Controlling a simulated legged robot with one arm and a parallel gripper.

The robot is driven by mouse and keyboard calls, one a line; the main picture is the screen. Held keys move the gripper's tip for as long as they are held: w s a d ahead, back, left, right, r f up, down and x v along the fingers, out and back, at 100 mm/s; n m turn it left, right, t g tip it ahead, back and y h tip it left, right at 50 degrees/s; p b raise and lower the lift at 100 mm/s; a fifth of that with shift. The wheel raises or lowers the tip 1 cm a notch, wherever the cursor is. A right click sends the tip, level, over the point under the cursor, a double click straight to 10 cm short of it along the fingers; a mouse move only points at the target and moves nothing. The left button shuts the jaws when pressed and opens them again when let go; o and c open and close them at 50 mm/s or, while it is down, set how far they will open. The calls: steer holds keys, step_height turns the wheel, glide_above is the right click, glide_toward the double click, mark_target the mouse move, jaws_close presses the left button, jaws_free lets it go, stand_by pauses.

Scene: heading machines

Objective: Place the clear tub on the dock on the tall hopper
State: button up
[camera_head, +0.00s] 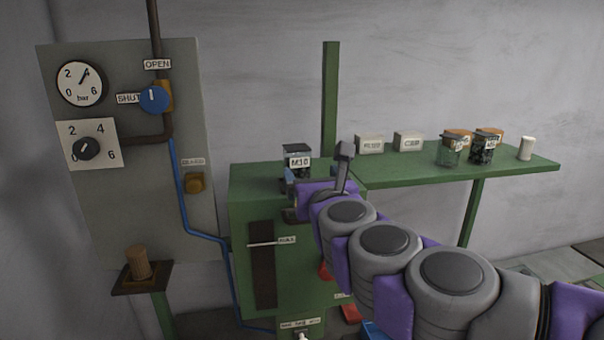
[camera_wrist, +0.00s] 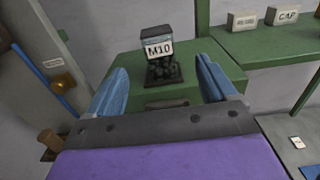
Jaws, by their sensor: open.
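A clear tub (camera_head: 297,153) with dark contents and a white M10 label stands upright on top of the green hopper (camera_head: 250,205). In the wrist view the tub (camera_wrist: 156,42) rests at a dark square plate (camera_wrist: 165,80), which looks like the dock, on the hopper top. My gripper (camera_wrist: 162,68) is open, its two blue fingers apart on the left and right of the picture, with the tub beyond and between them. No contact with the tub shows. In the head view my gripper (camera_head: 291,180) is just in front of the tub, partly hidden by my arm.
A green shelf (camera_head: 400,176) at right holds several jars (camera_head: 486,150), a white cylinder (camera_head: 526,148) and two label blocks (camera_head: 408,142). A green post (camera_head: 330,110) rises behind the hopper. A grey gauge panel (camera_head: 110,200) and blue pipe (camera_head: 185,205) stand left.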

steer(key=s+a+f+n+g+y, duration=0.1)
steer(key=s+a+n+g+y, duration=0.3)
steer(key=s+n, duration=0.6)
steer(key=s+f+n+g, duration=0.3)
steer(key=f+n, duration=0.3)
steer(key=n, duration=0.1)
steer(key=s+f+n+g, duration=0.2)
steer(key=s+f+n, duration=0.1)
steer(key=f+n, duration=0.3)
steer(key=s+d+f+n+g+h, duration=0.6)
steer(key=s+d+f, duration=0.4)
steer(key=f, duration=0.4)
steer(key=s+d+f+n+g+h, duration=0.3)
steer(key=s+d+f+g, duration=0.1)
steer(key=s+d, duration=0.7)
steer(key=shift+s+n, duration=0.4)
steer(key=shift+s, duration=0.05)
steer(key=shift+d+f, duration=0.1)
